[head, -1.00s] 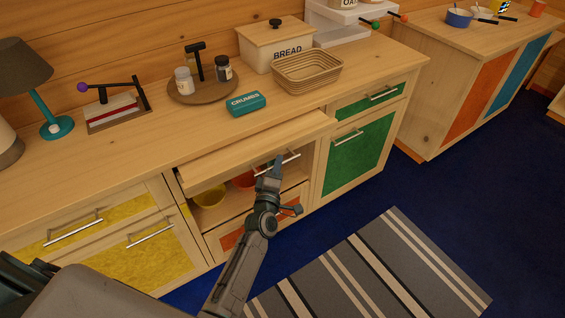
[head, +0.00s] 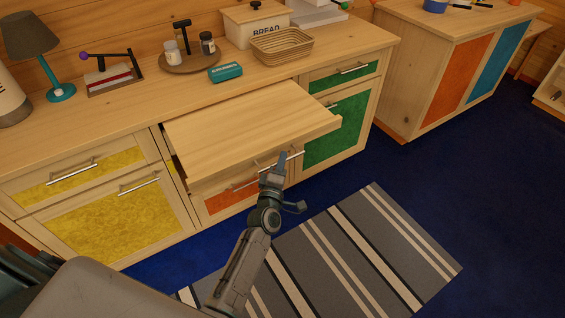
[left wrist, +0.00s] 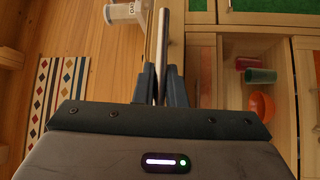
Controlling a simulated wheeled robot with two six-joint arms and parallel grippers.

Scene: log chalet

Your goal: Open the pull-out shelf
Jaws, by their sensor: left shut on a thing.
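The pull-out shelf (head: 245,122) is a pale wooden board that sticks well out of the cabinet front, below the countertop. Its metal bar handle (head: 291,158) is at the front edge. My left gripper (head: 276,166) is shut on this handle, in front of the shelf. In the left wrist view the handle (left wrist: 162,45) runs between the two closed dark fingers (left wrist: 161,86). My right gripper is in neither view.
An orange-fronted drawer (head: 222,202) sits below the shelf. The left wrist view shows a green cup (left wrist: 260,76) and an orange bowl (left wrist: 262,106) in an open compartment. The countertop (head: 120,120) holds several items. A striped rug (head: 385,250) lies on clear blue floor.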

